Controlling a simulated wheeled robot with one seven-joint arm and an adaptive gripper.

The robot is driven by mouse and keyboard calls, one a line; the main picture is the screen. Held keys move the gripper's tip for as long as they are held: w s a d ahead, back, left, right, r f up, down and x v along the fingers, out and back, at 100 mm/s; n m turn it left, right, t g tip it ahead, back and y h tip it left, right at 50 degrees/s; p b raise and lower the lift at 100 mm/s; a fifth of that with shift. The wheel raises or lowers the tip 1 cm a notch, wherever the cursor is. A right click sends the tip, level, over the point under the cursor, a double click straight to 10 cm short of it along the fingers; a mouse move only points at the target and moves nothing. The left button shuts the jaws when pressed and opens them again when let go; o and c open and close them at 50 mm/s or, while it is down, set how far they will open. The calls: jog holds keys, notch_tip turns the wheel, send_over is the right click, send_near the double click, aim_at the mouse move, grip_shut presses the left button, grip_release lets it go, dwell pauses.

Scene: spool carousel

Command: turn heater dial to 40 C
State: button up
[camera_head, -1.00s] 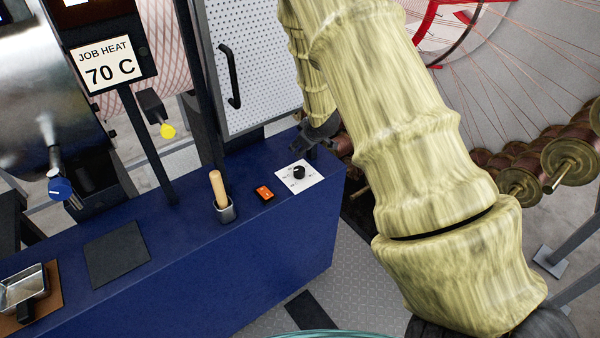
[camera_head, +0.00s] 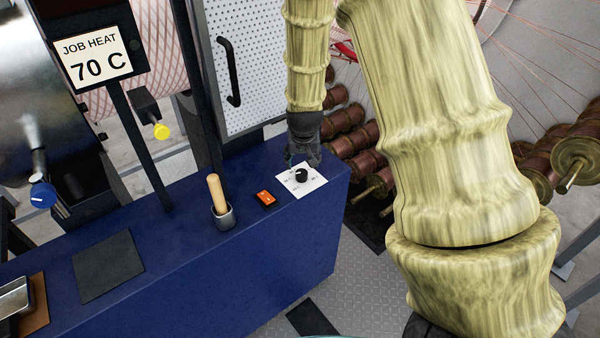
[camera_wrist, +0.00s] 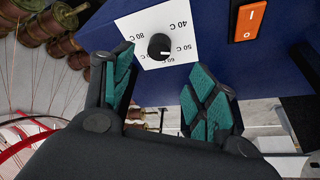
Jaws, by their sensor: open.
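The heater dial (camera_head: 302,175) is a black round knob on a white square plate (camera_head: 315,184) on the blue bench top. In the wrist view the black knob (camera_wrist: 159,46) and its plate (camera_wrist: 140,20) show beyond the fingertips, with marks including 40 C, 50 C, 60 C and 80 C. A small light pointer line is on the knob's lower right, roughly toward 50–60 C; I cannot tell exactly. My gripper (camera_head: 304,158) is just behind the dial in the head view. In the wrist view my gripper (camera_wrist: 160,76) is open, teal pads apart, nothing between them.
A sign (camera_head: 92,57) reads JOB HEAT 70 C. An orange rocker switch (camera_head: 265,198) and a wooden-handled tool (camera_head: 217,193) in a metal cup (camera_head: 224,217) stand left of the dial. Copper-coloured spools (camera_head: 364,140) lie beyond the bench's right end. A perforated door (camera_head: 262,60) stands behind.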

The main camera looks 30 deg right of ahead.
aim_at(302, 173)
jog(key=shift+p+x, duration=1.55)
jog(key=shift+x, duration=3.7)
jog(key=shift+d, duration=0.1)
jog(key=shift+c, duration=0.3)
jog(key=c, duration=0.9)
